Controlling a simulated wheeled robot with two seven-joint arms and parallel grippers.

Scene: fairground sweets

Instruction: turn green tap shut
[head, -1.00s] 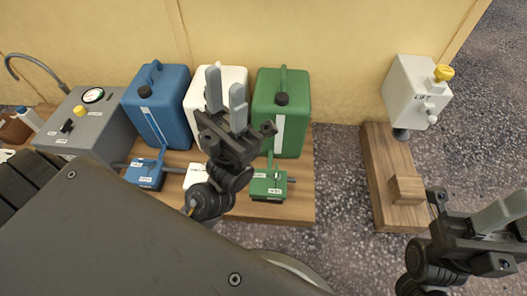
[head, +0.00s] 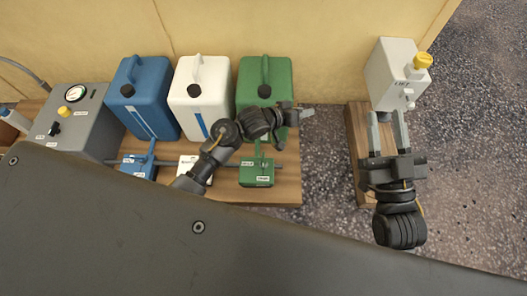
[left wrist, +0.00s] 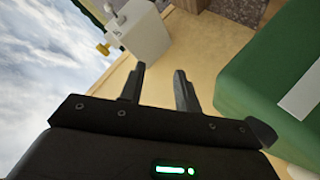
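The green tap (head: 257,173) is a green block on the wooden board, in front of the green canister (head: 262,82). Its lever stands up from the block, pointing toward the canister; its labels are too small to read. My left gripper (head: 306,113) is above and beyond the tap, at the green canister's lower right, pointing right. In the left wrist view its two fingers (left wrist: 158,88) are apart with nothing between them, and the green canister (left wrist: 285,85) is at the right. My right gripper (head: 387,128) is open and empty in front of the LIFT box.
A blue tap (head: 138,166) and a white tap (head: 189,168) stand left of the green one, below blue (head: 143,95) and white (head: 200,95) canisters. A grey gauge box (head: 78,118) is at far left. The LIFT box (head: 392,75) with a yellow knob is at right.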

